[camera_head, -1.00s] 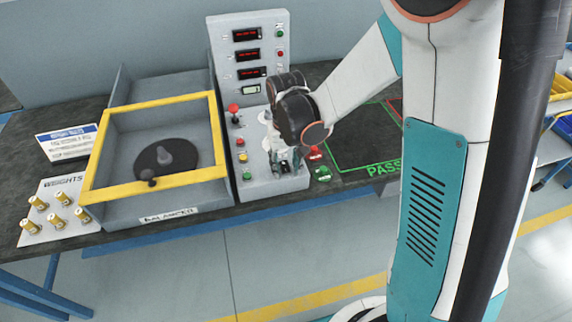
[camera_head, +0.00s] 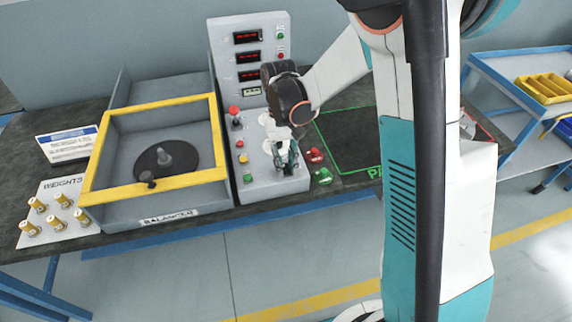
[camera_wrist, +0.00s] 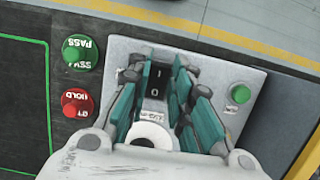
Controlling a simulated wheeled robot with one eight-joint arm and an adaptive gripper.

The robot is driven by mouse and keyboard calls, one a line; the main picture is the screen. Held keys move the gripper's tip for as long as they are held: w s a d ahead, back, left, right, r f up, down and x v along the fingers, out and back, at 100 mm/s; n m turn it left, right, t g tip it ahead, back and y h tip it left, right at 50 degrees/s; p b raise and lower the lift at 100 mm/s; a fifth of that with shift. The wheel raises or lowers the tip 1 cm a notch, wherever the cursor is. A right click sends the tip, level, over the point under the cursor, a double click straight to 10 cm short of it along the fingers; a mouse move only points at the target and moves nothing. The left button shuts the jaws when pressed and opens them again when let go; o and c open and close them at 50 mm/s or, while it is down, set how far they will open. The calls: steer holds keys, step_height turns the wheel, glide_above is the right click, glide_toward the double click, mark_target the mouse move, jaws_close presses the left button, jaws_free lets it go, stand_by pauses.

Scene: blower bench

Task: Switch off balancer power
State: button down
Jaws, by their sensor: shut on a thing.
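The balancer's grey control panel (camera_head: 248,60) stands at the bench's back edge, with a sloped lower face. A black rocker switch (camera_wrist: 156,83) marked I and 0 shows in the wrist view on this face. My gripper (camera_head: 287,162) is down at the lower right of the panel; in the wrist view (camera_wrist: 160,75) its teal fingers stand on both sides of the switch, closed in on it. The finger links hide part of the switch and its surroundings. Which side of the rocker is pressed I cannot tell. The red displays on the panel are lit.
The yellow-framed balancer box (camera_head: 150,187) stands left of the panel. A red mushroom button (camera_head: 234,111) and small coloured buttons sit left of my gripper. Red (camera_head: 314,156) and green (camera_head: 323,177) buttons lie to its right. A weights board (camera_head: 50,225) is far left.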

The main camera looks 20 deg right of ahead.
steer(key=c, duration=1.4)
jaws_free()
steer(key=shift+c, duration=0.2)
steer(key=v, duration=1.2)
